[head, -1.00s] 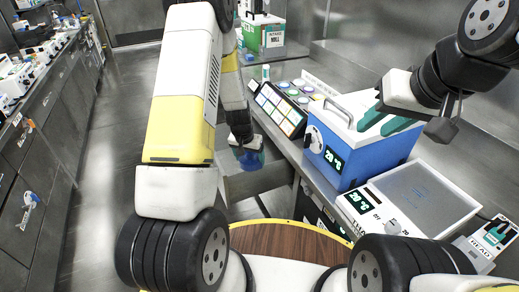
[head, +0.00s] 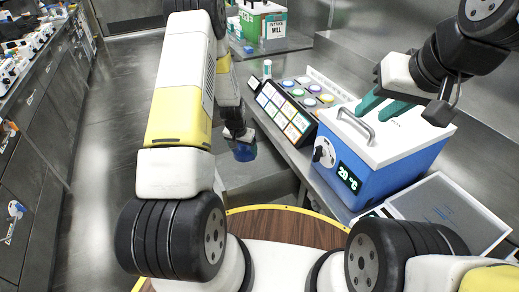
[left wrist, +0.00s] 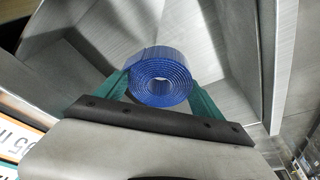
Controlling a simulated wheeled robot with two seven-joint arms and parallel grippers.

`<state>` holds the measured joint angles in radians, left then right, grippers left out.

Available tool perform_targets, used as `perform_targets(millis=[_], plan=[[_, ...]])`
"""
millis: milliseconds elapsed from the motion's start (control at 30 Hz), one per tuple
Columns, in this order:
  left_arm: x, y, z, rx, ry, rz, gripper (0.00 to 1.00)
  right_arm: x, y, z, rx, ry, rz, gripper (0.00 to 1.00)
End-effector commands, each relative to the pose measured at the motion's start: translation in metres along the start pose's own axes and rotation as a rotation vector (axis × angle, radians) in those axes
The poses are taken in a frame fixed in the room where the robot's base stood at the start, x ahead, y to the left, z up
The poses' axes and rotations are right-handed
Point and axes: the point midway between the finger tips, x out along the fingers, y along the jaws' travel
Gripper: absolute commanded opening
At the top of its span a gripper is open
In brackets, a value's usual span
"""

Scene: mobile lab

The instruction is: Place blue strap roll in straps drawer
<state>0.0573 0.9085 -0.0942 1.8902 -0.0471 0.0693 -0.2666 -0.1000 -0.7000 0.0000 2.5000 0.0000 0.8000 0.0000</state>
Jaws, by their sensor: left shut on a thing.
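The blue strap roll (head: 244,153) hangs in my left gripper (head: 239,140), above an open grey drawer (head: 262,192) under the bench. The left wrist view shows the roll (left wrist: 158,78) pinched between the two teal fingers, its coiled end facing the camera. Grey metal panels lie behind it there; I cannot tell whether the roll is inside the drawer walls. My arm hides part of the drawer, and no straps label is readable. My right gripper (head: 384,104) has its teal fingers apart, in front of the white lid of a blue heated bath, and appears empty.
The blue bath (head: 383,172) and a flat white-framed device (head: 447,210) stand on the right bench. A panel of coloured cards (head: 284,112) and round coloured pots (head: 307,92) stand behind. A green-white mill box (head: 263,25) is further back. The left aisle floor is clear.

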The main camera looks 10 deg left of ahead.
Motion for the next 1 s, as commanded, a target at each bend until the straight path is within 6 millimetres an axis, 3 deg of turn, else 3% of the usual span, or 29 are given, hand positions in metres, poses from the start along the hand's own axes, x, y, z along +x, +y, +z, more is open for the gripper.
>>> perform_targets(millis=[600,1000], plan=[[0.102,0.001,0.033,-0.002,0.0,0.001,0.17,0.0,0.0,0.0,0.0,0.0,0.0,0.34],[0.144,0.002,0.044,-0.001,0.001,0.001,0.17,0.0,0.0,0.0,0.0,0.0,0.0,0.34]])
